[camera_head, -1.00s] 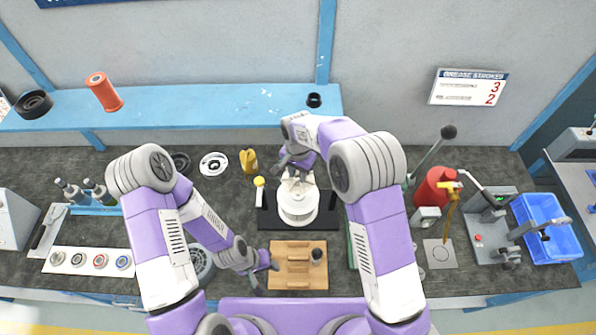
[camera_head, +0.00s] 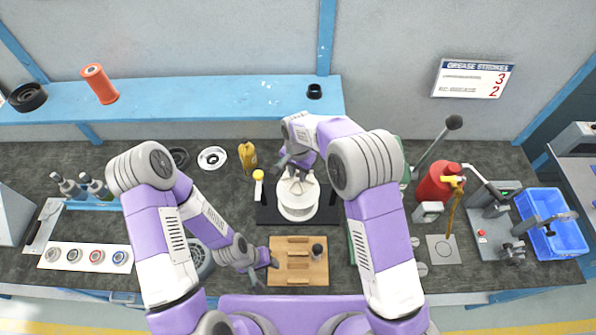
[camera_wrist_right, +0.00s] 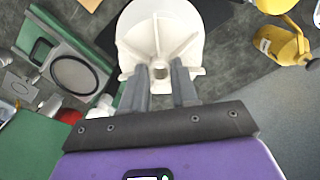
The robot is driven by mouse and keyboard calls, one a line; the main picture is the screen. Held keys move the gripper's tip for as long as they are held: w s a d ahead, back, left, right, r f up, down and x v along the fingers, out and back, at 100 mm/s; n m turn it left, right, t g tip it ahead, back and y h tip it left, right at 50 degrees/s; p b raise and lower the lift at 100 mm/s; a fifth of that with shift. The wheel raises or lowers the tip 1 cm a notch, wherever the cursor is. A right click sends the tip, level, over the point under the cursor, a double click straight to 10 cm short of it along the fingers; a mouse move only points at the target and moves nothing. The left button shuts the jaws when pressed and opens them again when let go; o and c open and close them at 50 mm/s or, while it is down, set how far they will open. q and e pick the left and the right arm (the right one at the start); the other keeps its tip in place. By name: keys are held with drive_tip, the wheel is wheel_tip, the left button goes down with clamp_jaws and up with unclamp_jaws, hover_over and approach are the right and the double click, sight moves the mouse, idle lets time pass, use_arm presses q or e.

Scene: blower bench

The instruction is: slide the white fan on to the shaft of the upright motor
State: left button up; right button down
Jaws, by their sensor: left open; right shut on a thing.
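The white fan (camera_head: 298,207) is a round body with radial fins around a central hub; its finned side also shows in the right wrist view (camera_wrist_right: 150,30). My right gripper (camera_head: 295,170) is shut on the fan's hub, with its fingers on either side of it in the right wrist view (camera_wrist_right: 163,76). The fan is over a black base plate (camera_head: 268,215). The upright motor and its shaft cannot be made out; the fan and my right arm cover that spot. I cannot tell whether the fan touches anything below. My left gripper (camera_head: 264,264) is open and low, beside a wooden block.
The wooden block (camera_head: 285,278) with a dark knob lies in front of the base plate. A yellow-topped tool (camera_head: 258,177) and a yellow bottle (camera_head: 247,155) stand left of the fan. A red can (camera_head: 436,184) and blue bin (camera_head: 567,236) are at the right.

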sight(272, 271)
use_arm(q)
drive_tip(key=shift+f+b, duration=2.05)
drive_tip(key=shift+f, duration=0.05)
use_arm(e)
drive_tip(key=shift+f, duration=2.9)
drive_tip(key=c, duration=0.8)
unclamp_jaws()
use_arm(q)
wheel_tip(272, 271, up, 5)
drive_tip(key=p, duration=0.4)
drive_tip(key=shift+p, duration=0.4)
use_arm(e)
wheel_tip(272, 271, up, 8)
drive_tip(key=shift+f, duration=0.1)
use_arm(q)
drive_tip(key=shift+f, duration=0.1)
use_arm(e)
drive_tip(key=shift+f, duration=0.1)
